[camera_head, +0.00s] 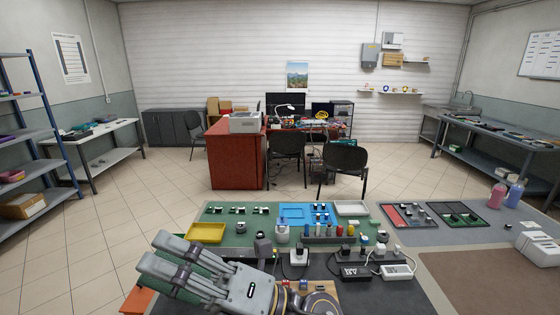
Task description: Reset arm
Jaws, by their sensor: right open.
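My right gripper (156,250) reaches in from the bottom centre and points to the left. Its fingers are apart with nothing between them. It hangs over the front left part of the workbench (225,236) and hides what lies under it. My left gripper is outside the picture. I cannot make out any coolant hoses.
Close around my right gripper are a yellow tray (206,232), a blue tray (292,213), small bottles, plugs and black and white power adapters (397,272). An orange piece (137,301) lies at the left edge. The right bench has a bare brown mat (480,280).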

